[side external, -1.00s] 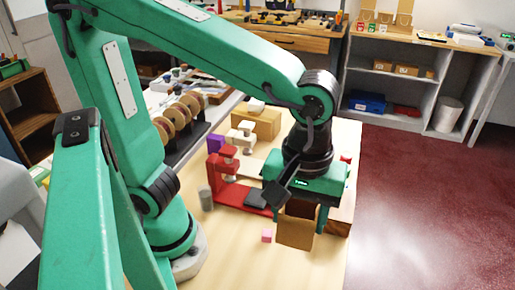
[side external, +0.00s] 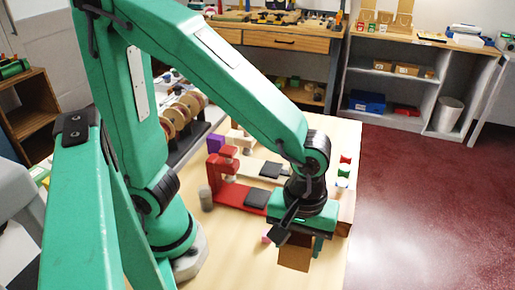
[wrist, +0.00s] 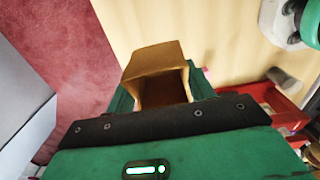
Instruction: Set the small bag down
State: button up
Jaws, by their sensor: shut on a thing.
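The small bag is a brown, open-topped paper bag (side external: 294,258), low over the pale table (side external: 235,262) near its right side. My gripper (side external: 296,243) is shut on it from above, with the green gripper body hiding its upper part. I cannot tell whether the bag's bottom touches the table. In the wrist view the bag (wrist: 153,62) sits between the green fingers, its dark opening toward the camera.
A red stand (side external: 222,190) with a dark pad (side external: 256,198) is behind my gripper. A grey cylinder (side external: 206,199) and a partly hidden pink cube (side external: 265,239) are to the left. A wooden block (side external: 346,212) is at the right edge. The table front is clear.

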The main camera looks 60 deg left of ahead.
jog(key=shift+w+a+f, duration=1)
jog(key=shift+w+f, duration=0.35)
jog(key=shift+f, duration=0.3)
jog(key=shift+w+a+f, duration=0.95)
jog(key=shift+w+f, duration=0.45)
jog(key=shift+f, duration=0.3)
jog(key=shift+w+a+f, duration=1)
jog(key=shift+w+f, duration=0.35)
jog(key=shift+f, duration=0.3)
jog(key=shift+f, duration=0.1)
jog(key=o, duration=0.9)
jog(key=shift+r, duration=6.15)
